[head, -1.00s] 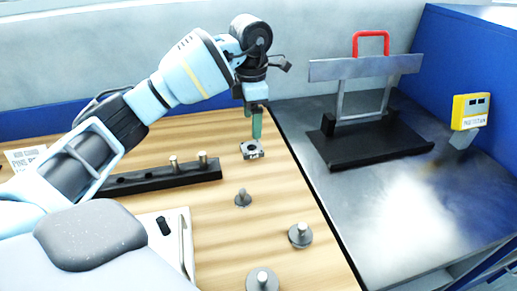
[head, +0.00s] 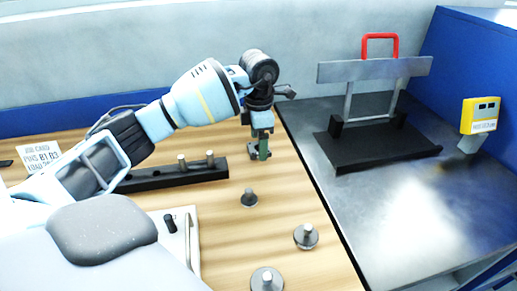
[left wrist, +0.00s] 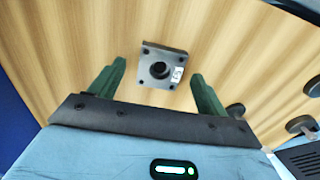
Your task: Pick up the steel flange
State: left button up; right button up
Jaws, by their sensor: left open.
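The steel flange (left wrist: 160,67) is a square grey plate with a dark round bore, corner holes and a small white label. It lies on the wooden bench top, and in the left wrist view it shows between and just beyond the two green fingertips. In the head view the flange (head: 254,153) is partly hidden by a green finger. My left gripper (head: 264,152) is open and low over the flange, with its fingers pointing down. I cannot tell whether the fingers touch the flange. My right gripper is not in view.
Several round-based metal pins (head: 305,236) stand on the bench at the front. A black block with pins (head: 180,174) lies to the left. A black fixture (head: 377,147) with a red handle and a yellow device (head: 480,116) stand on the metal surface at right.

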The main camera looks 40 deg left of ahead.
pick_arm(q)
jog(key=shift+f, duration=0.5)
jog(key=c, duration=1.3)
notch_tip(320, 180, up, 10)
jog(key=shift+r, duration=0.1)
